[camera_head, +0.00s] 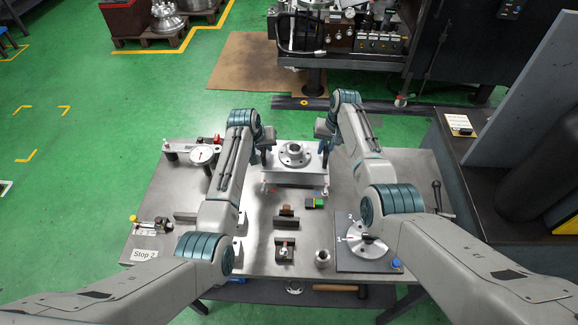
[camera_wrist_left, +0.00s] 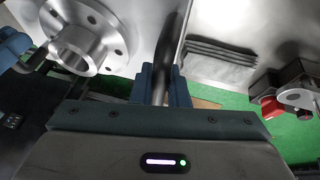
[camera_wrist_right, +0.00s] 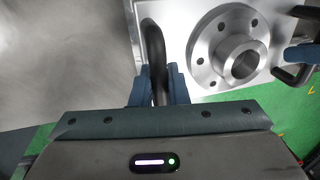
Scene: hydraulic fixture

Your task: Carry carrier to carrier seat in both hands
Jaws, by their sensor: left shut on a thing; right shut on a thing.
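The carrier (camera_head: 312,179) is a pale metal block with a round flanged hub (camera_head: 295,154) on top and a dark handle at each side. It is at the back middle of the steel table. My left gripper (camera_head: 266,146) is shut on its left handle, seen between the fingers in the left wrist view (camera_wrist_left: 163,85). My right gripper (camera_head: 325,146) is shut on its right handle, seen in the right wrist view (camera_wrist_right: 160,85). The carrier looks level; I cannot tell whether it touches the table. I cannot make out the carrier seat for certain.
A dial gauge fixture (camera_head: 203,155) is at the table's back left. Small blocks (camera_head: 286,222) stand front of the carrier. A dark bench (camera_head: 470,160) is close on the right.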

